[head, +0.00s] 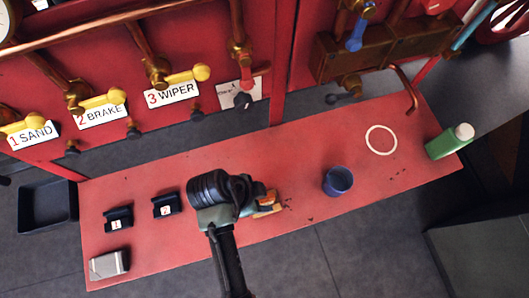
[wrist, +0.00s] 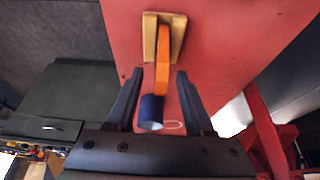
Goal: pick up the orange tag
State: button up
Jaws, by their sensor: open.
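The orange tag (head: 266,197) stands up from a small wooden holder (head: 268,211) near the front edge of the red bench. In the wrist view the orange tag (wrist: 163,76) is a narrow upright strip and the wooden holder (wrist: 149,38) is behind its upper part. My gripper (wrist: 160,74) is open, and in this view the tag shows between its two fingertips. I cannot tell whether the fingers reach around it or are still short of it. In the head view my gripper (head: 261,189) is right beside the tag, and my arm hides part of the scene.
A dark blue cup (head: 338,182), a white ring (head: 381,140) and a green bottle (head: 449,142) are to the right on the bench (head: 230,154). Two black holders (head: 118,220) (head: 166,205) and a grey block (head: 109,264) are left. Pipes and yellow-handled valves line the back wall.

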jog(key=shift+x, duration=1.85)
jog(key=shift+w+d+r, duration=0.1)
grip_shut()
